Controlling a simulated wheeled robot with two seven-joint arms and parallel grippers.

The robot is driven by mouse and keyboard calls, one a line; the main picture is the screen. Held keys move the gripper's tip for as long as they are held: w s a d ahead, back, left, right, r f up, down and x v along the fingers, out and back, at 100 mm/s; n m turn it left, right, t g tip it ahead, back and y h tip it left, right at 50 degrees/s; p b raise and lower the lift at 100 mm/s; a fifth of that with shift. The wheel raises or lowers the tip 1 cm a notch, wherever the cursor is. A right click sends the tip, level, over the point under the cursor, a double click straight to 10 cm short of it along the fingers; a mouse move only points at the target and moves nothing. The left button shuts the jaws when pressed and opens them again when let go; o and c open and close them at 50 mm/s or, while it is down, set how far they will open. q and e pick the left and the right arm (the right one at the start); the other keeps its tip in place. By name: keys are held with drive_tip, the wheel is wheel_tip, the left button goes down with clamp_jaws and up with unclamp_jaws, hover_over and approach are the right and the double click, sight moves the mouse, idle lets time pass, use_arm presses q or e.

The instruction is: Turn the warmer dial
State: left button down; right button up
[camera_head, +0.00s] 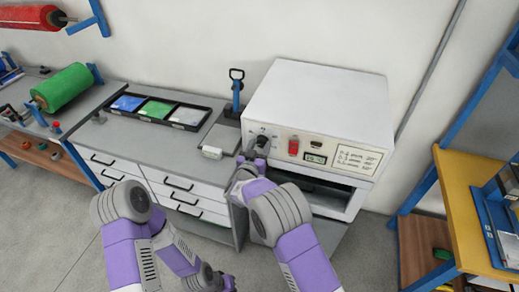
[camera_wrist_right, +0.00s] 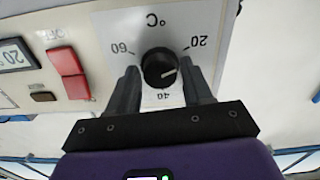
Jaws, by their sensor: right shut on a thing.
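The warmer (camera_head: 315,100) is a white box on the bench, with its control panel facing me. Its black dial (camera_wrist_right: 158,67) sits on a °C scale marked 20, 40 and 60, which appears upside down in the right wrist view. The dial's white pointer mark lies between 20 and 40. My right gripper (camera_wrist_right: 160,72) is shut on the dial, one finger on each side. In the head view the right gripper (camera_head: 254,155) partly hides the dial. My left arm hangs low at the bottom; its fingers are not clear.
A red switch (camera_head: 293,145) and a small display (camera_head: 315,158) are right of the dial. An open slot lies below the panel. A black tray (camera_head: 160,110) of coloured pieces and a lever press (camera_head: 236,90) stand to the left. A yellow-topped shelf (camera_head: 460,200) is at right.

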drive_tip(key=m+b, duration=0.3)
drive_tip(key=b, duration=0.1)
drive_tip(key=m+b, duration=0.4)
drive_tip(key=b, duration=0.1)
drive_tip(key=shift+f+m, duration=0.2)
drive_tip(key=shift+m, duration=0.1)
drive_tip(key=shift+r+m+b, duration=0.15)
drive_tip(key=shift+m+b, duration=1.35)
drive_tip(key=shift+b, duration=0.2)
drive_tip(key=o, duration=1)
drive_tip(key=shift+o, duration=0.2)
drive_tip(key=v, duration=0.7)
drive_tip(key=shift+s+p, duration=0.25)
drive_tip(key=shift+p, duration=0.1)
drive_tip(key=shift+a+r, duration=0.1)
